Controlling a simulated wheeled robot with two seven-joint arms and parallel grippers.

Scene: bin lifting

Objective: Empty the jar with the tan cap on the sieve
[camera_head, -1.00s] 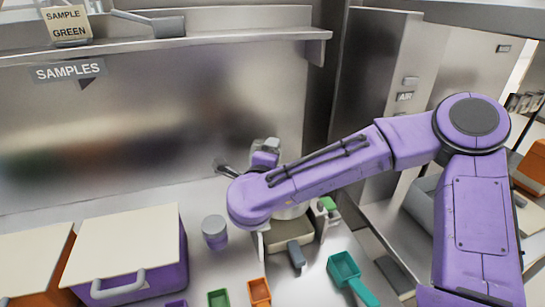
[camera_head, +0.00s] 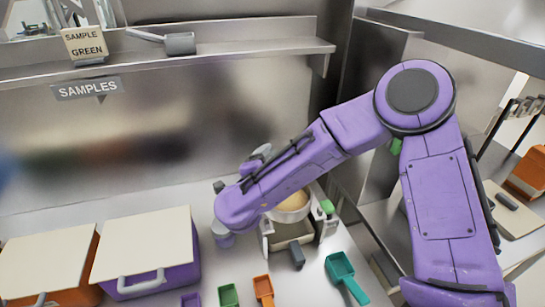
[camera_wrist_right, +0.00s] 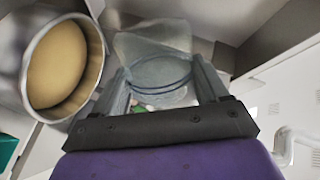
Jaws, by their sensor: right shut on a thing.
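My right gripper (camera_wrist_right: 160,85) is shut on a clear jar (camera_wrist_right: 160,72) with a few green and red bits showing low in it. No tan cap shows on it; a flared clear shape is at its far end. The round sieve (camera_wrist_right: 97,62), a metal rim with a tan surface inside, is left of the jar and apart from it in the right wrist view. In the head view the sieve (camera_head: 292,203) sits on a stand (camera_head: 288,240), partly behind my right forearm. My right gripper (camera_head: 260,153) is mostly hidden there. My left gripper is out of view.
Purple (camera_head: 150,270) and orange (camera_head: 55,285) lidded bins are at left. Green (camera_head: 229,295), orange (camera_head: 263,288) and teal (camera_head: 342,270) scoops lie in front.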

